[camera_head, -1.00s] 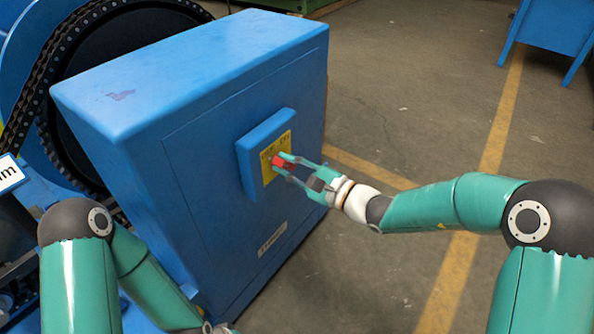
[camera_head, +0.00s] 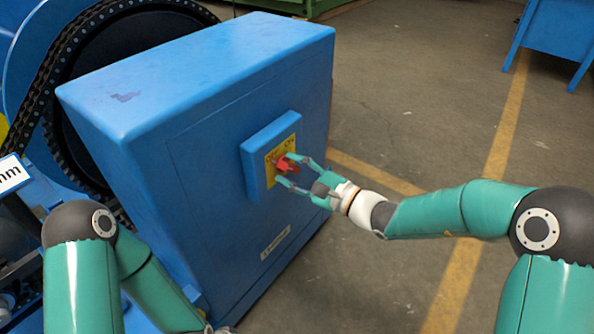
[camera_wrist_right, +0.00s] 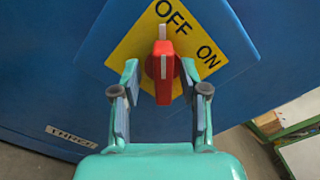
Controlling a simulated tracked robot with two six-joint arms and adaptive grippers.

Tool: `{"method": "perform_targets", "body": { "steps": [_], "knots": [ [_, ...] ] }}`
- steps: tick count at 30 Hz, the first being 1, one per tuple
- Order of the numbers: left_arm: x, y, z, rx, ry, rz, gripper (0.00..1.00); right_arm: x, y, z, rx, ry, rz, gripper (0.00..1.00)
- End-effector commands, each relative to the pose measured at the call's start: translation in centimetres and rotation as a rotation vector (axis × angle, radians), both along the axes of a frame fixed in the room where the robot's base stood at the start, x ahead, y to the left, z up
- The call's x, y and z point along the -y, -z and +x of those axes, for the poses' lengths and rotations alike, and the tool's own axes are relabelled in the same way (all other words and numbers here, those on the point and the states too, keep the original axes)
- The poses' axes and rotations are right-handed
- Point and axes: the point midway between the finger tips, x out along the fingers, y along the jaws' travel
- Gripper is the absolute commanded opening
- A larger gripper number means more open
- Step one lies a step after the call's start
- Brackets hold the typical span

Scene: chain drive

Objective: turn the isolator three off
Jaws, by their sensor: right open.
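The isolator is a blue box (camera_head: 252,160) with a yellow plate (camera_head: 270,171) and a red handle (camera_head: 285,164), on the front of a blue cabinet (camera_head: 200,190). In the right wrist view, the handle (camera_wrist_right: 162,75) stands upright, with its white mark at the top close to the word OFF; ON is at its right. My right gripper (camera_head: 288,171) is open at the handle. In the right wrist view, its fingers (camera_wrist_right: 160,82) are on either side of the handle with visible gaps. My left gripper is out of view below the picture.
A small label (camera_wrist_right: 70,136) on the cabinet seems to read THREE. A chain and dark wheel (camera_head: 110,70) are behind the cabinet at the left. Open floor with yellow lines (camera_head: 495,150) is at the right. A blue stand (camera_head: 560,30) is at the far right.

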Motion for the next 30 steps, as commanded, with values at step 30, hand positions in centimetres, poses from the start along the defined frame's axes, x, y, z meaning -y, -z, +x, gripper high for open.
{"method": "perform_targets", "body": {
  "steps": [30],
  "knots": [
    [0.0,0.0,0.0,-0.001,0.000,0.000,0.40,9.4,0.2,-7.0,-0.001,-0.002,-0.002,0.44]
  ]
}}
